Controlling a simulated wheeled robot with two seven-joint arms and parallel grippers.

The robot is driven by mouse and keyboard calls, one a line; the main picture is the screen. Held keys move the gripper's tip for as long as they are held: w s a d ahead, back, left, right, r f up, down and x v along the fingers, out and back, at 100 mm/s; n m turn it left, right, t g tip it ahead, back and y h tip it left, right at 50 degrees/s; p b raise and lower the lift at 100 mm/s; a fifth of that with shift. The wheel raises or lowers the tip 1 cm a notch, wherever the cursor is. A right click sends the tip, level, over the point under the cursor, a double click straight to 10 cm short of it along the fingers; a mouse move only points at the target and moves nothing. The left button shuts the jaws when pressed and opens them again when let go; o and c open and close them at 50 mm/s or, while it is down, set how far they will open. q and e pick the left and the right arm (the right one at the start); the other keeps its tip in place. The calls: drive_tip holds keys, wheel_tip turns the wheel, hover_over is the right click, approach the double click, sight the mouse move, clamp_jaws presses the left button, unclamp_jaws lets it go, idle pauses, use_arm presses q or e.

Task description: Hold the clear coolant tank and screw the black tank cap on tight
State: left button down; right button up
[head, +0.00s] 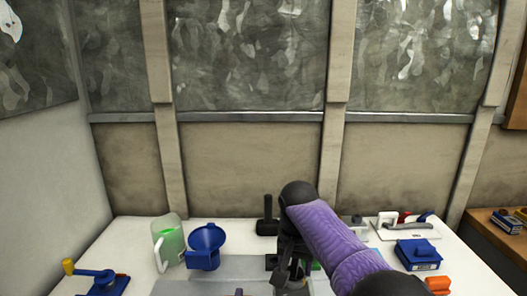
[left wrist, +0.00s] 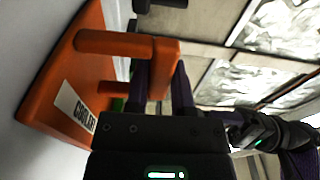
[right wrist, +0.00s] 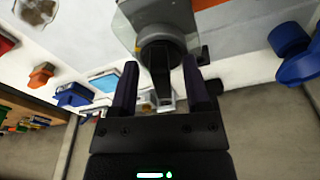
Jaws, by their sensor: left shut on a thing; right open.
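The clear coolant tank (right wrist: 150,12) shows as a greyish translucent body at the top of the right wrist view. A dark round cap (right wrist: 160,36) faces my right gripper there; whether it is seated cannot be told. My right gripper (right wrist: 161,72) is open, a finger on each side of the cap's dark lower part. In the head view my right gripper (head: 290,268) hides most of the tank.
A blue crank device (head: 105,282) is at the far left.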

drive_tip(key=shift+s+r, duration=0.2)
drive_tip(key=shift+r, duration=4.35)
drive_tip(key=shift+c, duration=0.5)
drive_tip(key=shift+w+d+r+t, duration=0.1)
drive_tip(key=shift+w+r+t, duration=0.1)
drive_tip(key=shift+r+t, duration=0.25)
drive_tip(key=shift+s+f+t, duration=0.1)
drive_tip(key=shift+s+t, duration=0.15)
drive_tip(key=shift+t, duration=0.1)
drive_tip(key=x, duration=0.3)
drive_tip(key=s+x, duration=0.1)
drive_tip(key=x, duration=0.2)
drive_tip(key=s+x, duration=0.1)
drive_tip(key=x, duration=0.2)
drive_tip(key=shift+w+a+f, duration=0.1)
drive_tip(key=shift+a+f, duration=0.2)
drive_tip(key=shift+f, duration=0.15)
clamp_jaws()
